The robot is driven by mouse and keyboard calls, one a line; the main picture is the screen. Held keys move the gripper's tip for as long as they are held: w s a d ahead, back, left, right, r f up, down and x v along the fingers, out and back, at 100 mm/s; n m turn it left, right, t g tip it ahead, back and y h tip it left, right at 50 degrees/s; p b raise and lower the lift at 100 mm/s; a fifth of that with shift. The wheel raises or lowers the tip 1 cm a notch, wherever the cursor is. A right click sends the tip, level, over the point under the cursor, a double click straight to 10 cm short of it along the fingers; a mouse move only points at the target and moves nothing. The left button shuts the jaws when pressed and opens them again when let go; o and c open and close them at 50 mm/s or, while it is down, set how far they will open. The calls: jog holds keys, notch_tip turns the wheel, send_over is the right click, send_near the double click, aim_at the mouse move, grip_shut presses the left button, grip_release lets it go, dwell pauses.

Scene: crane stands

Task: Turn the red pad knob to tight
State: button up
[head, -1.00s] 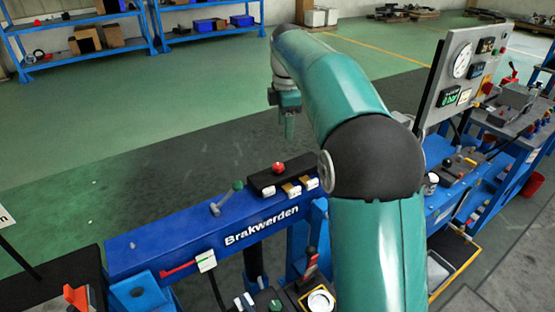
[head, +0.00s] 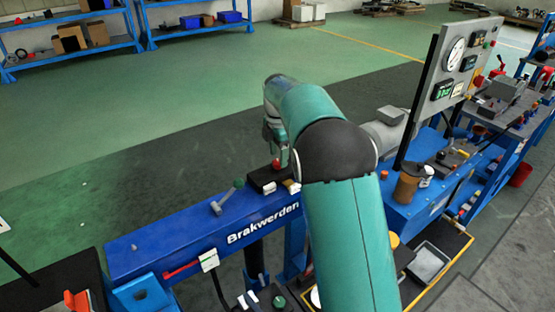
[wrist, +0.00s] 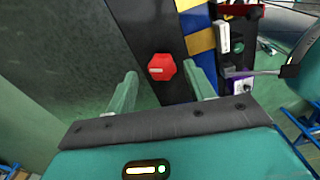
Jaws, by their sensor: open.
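The red pad knob (wrist: 162,67) shows in the wrist view as a red faceted knob with a small pale mark, on a dark block. It lies ahead of and between the two fingers of my gripper (wrist: 163,92), which are apart and empty. I see no contact between the fingers and the knob. In the head view the red knob (head: 276,164) shows at the right end of the blue beam. My gripper (head: 279,154) is just above it there, mostly small and partly hidden by my wrist.
The blue beam (head: 180,238) marked Brakwerden carries a lever with a green ball (head: 238,184) to the left of the knob. A grey gauge panel (head: 455,65) stands at the right.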

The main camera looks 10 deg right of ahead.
notch_tip(320, 180, down, 2)
jog(key=shift+f, duration=0.2)
jog(key=shift+s+r, duration=0.25)
jog(key=shift+s, duration=0.05)
jog(key=shift+w+f, duration=0.2)
jog(key=shift+s+r, duration=0.15)
jog(key=c, duration=1)
jog(key=shift+o, duration=0.2)
